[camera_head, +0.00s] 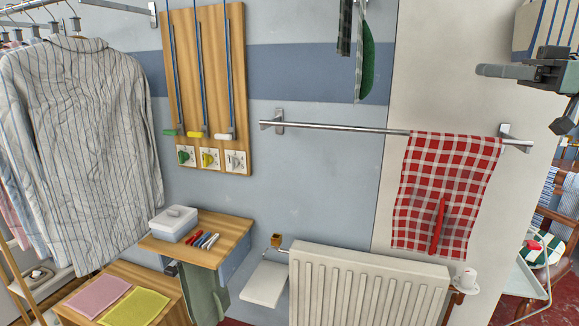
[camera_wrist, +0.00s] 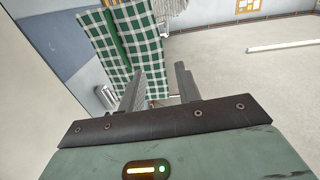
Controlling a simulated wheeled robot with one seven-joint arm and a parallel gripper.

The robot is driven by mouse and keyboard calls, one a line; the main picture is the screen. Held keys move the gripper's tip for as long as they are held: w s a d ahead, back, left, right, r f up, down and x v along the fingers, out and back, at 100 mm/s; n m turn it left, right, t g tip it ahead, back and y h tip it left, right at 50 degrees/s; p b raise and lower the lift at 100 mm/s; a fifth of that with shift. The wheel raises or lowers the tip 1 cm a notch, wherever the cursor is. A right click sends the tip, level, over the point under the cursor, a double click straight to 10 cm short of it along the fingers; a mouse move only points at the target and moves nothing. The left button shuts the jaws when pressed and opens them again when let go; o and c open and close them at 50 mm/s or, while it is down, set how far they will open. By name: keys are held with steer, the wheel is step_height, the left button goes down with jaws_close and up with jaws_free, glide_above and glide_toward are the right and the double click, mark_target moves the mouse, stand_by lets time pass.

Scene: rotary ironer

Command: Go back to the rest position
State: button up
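My gripper (camera_head: 492,71) is at the upper right of the head view, raised above the right end of the towel rail and pointing left. In the wrist view its two fingers (camera_wrist: 160,75) stand apart with a gap between them, and I see nothing held there. A green and white checked cloth (camera_wrist: 145,45) hangs beyond the fingers. A red and white checked towel (camera_head: 446,185) hangs on the metal rail (camera_head: 340,127), below and left of my gripper, with a red strip down its front.
A white radiator (camera_head: 365,285) stands below the rail. A wooden panel with hooked rods (camera_head: 205,85) is on the wall. A striped shirt (camera_head: 80,150) hangs at left. A small wooden shelf (camera_head: 225,228) holds a white box (camera_head: 174,223) and several pens. The wrist view shows open floor (camera_wrist: 240,70).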

steer(key=w+a+f+m+t+h, duration=0.2)
steer(key=w+a+m+t+h, duration=0.3)
steer(key=w+a+t, duration=0.45)
steer(key=s+a+f+m+g+h, duration=0.3)
steer(key=s+a+f+m+h, duration=0.15)
steer(key=a+f, duration=0.45)
steer(key=s+a+f+g+h, duration=0.4)
steer(key=s+f+g, duration=0.1)
steer(key=s+f, duration=0.75)
steer(key=s+f+n+g+h, duration=0.1)
steer(key=s+f+g, duration=0.1)
steer(key=s, duration=0.5)
steer(key=s+f+n+g+h, duration=0.1)
steer(key=s+f+g, duration=0.2)
steer(key=s, duration=0.5)
steer(key=s+d+f+n+g+h, duration=0.1)
steer(key=s+f+g, duration=0.2)
steer(key=s, duration=0.4)
steer(key=shift+s+f, duration=0.15)
steer(key=shift+f, duration=0.4)
